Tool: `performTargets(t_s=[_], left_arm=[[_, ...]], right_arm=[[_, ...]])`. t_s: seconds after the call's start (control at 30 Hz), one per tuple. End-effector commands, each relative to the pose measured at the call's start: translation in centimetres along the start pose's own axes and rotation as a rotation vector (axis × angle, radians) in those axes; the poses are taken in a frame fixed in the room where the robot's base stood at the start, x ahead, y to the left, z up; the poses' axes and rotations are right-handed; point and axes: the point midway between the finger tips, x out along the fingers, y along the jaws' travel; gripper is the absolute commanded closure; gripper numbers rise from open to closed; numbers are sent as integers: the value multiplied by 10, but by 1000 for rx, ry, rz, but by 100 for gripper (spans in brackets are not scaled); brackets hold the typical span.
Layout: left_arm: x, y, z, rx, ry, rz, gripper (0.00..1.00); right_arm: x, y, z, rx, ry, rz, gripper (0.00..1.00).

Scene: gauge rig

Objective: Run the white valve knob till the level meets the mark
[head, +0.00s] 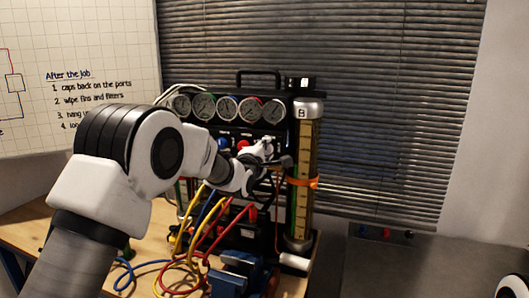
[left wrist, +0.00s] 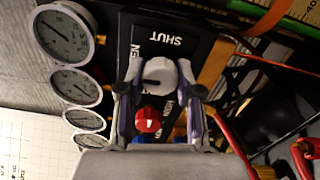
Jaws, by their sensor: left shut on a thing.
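The white valve knob (left wrist: 160,76) sits on a dark panel marked SHUT in the left wrist view. My left gripper (left wrist: 159,72) is shut on it, a finger on each side. In the head view my left gripper (head: 268,153) is at the rig's panel and mostly hides the knob. The gauge tube (head: 305,150) marked B stands upright at the rig's right side, with an orange band (head: 302,182) around it. A scale and part of the orange band show at the upper right in the wrist view. I cannot read the liquid level clearly. My right gripper is out of view.
A red knob (left wrist: 148,120) lies close beside the white one, between the fingers' lengths. Several round dials (head: 204,106) line the rig's top. Yellow, red and blue hoses (head: 185,262) loop below my left arm. A blue object (head: 240,272) is on the bench.

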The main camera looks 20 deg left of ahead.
Motion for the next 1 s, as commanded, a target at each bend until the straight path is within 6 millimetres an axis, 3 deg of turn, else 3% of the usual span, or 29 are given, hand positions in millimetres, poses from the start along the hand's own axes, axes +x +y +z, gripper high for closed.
performTargets(t_s=[0.4, 0.43, 0.47, 0.5, 0.83, 1.0], left_arm=[[1, 6, 2, -5, -3, 12, 100], [1, 6, 2, -5, -3, 12, 55], [0, 6, 2, -5, -3, 11, 44], [0, 5, 2, -5, -3, 10, 40], [-3, 3, 1, -6, -1, 5, 40], [-30, 2, 1, -6, -1, 2, 40]], right_arm=[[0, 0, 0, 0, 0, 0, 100], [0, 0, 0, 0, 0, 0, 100], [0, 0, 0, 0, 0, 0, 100], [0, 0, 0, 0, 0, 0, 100], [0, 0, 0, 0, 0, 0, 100], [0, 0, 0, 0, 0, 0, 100]])
